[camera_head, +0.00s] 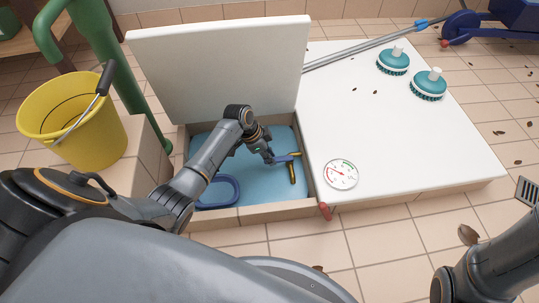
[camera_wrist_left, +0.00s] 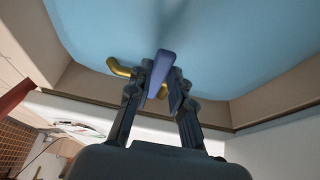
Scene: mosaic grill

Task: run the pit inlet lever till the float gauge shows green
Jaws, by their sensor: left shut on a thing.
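The pit (camera_head: 229,165) lies open, with light blue inside and a tan rim. A yellow pipe (camera_head: 292,173) with a blue lever (camera_head: 288,157) is at its right side. My left gripper (camera_head: 270,157) reaches down into the pit and is shut on the blue lever; the left wrist view shows the lever (camera_wrist_left: 161,66) between the fingers (camera_wrist_left: 160,88), beside the yellow pipe (camera_wrist_left: 119,68). The round float gauge (camera_head: 340,174) lies on the white top right of the pit, with red and green marks; its needle seems to point toward the red, upper left. My right gripper is outside the picture.
A raised white lid (camera_head: 222,68) stands behind the pit. A blue ring-shaped object (camera_head: 218,191) lies in the pit's front left. A red handle (camera_head: 325,211) is at the front edge. A yellow bucket (camera_head: 70,120) stands left; two teal brushes (camera_head: 393,63) (camera_head: 429,85) sit on the white top.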

